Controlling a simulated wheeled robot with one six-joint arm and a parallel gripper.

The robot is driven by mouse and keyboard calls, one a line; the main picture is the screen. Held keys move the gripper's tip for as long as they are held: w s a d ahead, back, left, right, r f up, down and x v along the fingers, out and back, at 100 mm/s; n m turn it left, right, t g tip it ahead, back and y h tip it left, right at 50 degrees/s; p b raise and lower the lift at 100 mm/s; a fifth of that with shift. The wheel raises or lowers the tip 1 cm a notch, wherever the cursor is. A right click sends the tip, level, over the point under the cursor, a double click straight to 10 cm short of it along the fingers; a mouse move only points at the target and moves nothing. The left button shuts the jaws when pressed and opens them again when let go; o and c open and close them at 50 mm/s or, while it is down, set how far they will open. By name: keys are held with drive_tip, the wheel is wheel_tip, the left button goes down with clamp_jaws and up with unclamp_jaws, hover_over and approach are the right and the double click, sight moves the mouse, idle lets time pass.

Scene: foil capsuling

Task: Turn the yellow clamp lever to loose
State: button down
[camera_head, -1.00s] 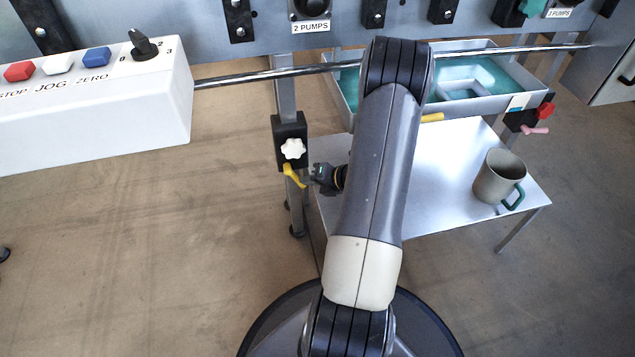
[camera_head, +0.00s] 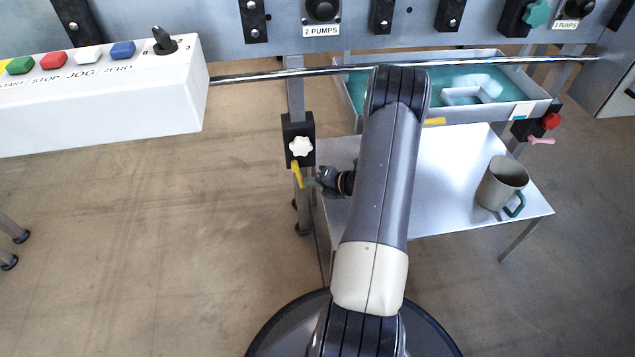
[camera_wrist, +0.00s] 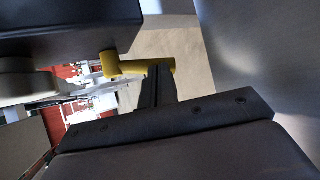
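The yellow clamp lever (camera_head: 297,174) hangs below the black clamp block (camera_head: 291,130) with the white star knob (camera_head: 301,147), on the left leg of the stand. It points almost straight down. My gripper (camera_head: 316,181) is just right of the lever in the head view, at the lever's lower end. In the wrist view the yellow lever (camera_wrist: 128,67) runs across just beyond my gripper's fingertips (camera_wrist: 160,68). The fingers look closed together and appear to be against the lever rather than around it. Exact contact is hard to see.
A metal shelf (camera_head: 445,180) with a grey-green mug (camera_head: 501,184) lies to the right. A grey tray (camera_head: 535,108) is behind my arm. A red knob (camera_head: 551,121) and pink lever (camera_head: 541,140) sit farther right.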

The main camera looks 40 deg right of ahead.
drive_tip(key=shift+w+a+f, duration=0.15)
drive_tip(key=shift+a+f, duration=0.25)
drive_tip(key=shift+f, duration=0.05)
drive_tip(key=shift+p, duration=0.3)
idle(0.3)
drive_tip(key=shift+r+p, duration=0.6)
drive_tip(key=shift+r, duration=0.25)
